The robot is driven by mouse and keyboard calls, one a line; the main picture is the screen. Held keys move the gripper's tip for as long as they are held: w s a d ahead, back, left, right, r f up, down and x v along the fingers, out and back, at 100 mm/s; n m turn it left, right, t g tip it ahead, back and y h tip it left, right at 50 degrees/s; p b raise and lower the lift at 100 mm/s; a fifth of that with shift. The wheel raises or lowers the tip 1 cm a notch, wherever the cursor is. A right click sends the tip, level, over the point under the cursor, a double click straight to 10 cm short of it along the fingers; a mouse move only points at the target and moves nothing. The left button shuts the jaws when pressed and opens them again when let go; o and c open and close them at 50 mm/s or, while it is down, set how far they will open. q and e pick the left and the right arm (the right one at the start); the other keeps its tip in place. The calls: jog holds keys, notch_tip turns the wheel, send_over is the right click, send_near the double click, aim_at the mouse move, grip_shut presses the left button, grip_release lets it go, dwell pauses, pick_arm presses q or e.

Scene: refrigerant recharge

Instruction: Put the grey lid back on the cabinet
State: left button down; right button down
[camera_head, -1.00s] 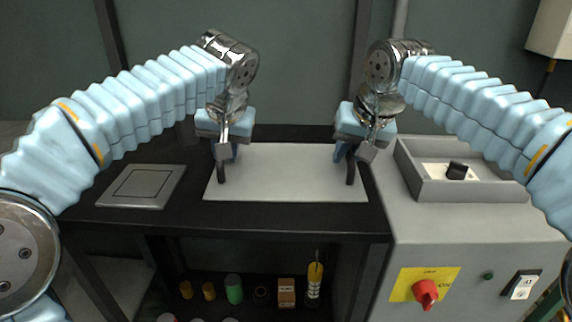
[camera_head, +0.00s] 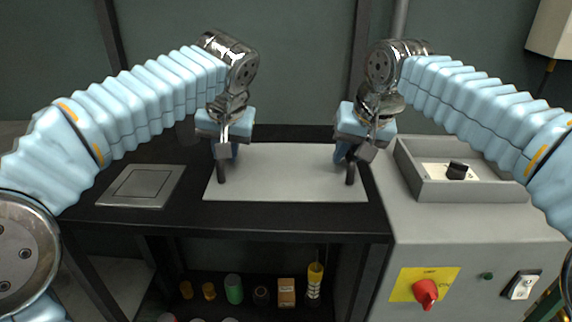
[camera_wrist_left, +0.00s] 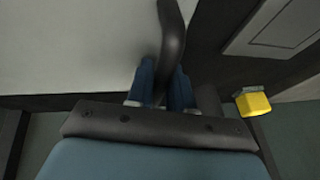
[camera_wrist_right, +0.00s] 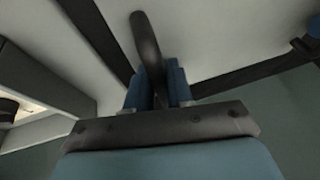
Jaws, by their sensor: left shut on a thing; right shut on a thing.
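The grey lid (camera_head: 285,175) is a flat light panel lying on the black bench top, with a dark upright handle at each side. My left gripper (camera_head: 222,155) is shut on the lid's left handle (camera_head: 221,174); the left wrist view shows the blue fingers around the handle (camera_wrist_left: 172,35). My right gripper (camera_head: 352,154) is shut on the right handle (camera_head: 350,174), which also shows in the right wrist view (camera_wrist_right: 147,45). The grey cabinet (camera_head: 465,235) stands at the right, with an open rimmed recess (camera_head: 505,190) on top holding a dark knob (camera_head: 457,170).
A square grey plate (camera_head: 142,186) is set in the bench at the left. The cabinet front has a red switch (camera_head: 425,293) on a yellow plate. Cans and a small box (camera_head: 286,291) stand on the shelf below. A pale box (camera_head: 550,28) hangs at the upper right.

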pick_arm(q)
jog(key=shift+r, duration=0.2)
pick_arm(e)
jog(key=shift+r, duration=0.25)
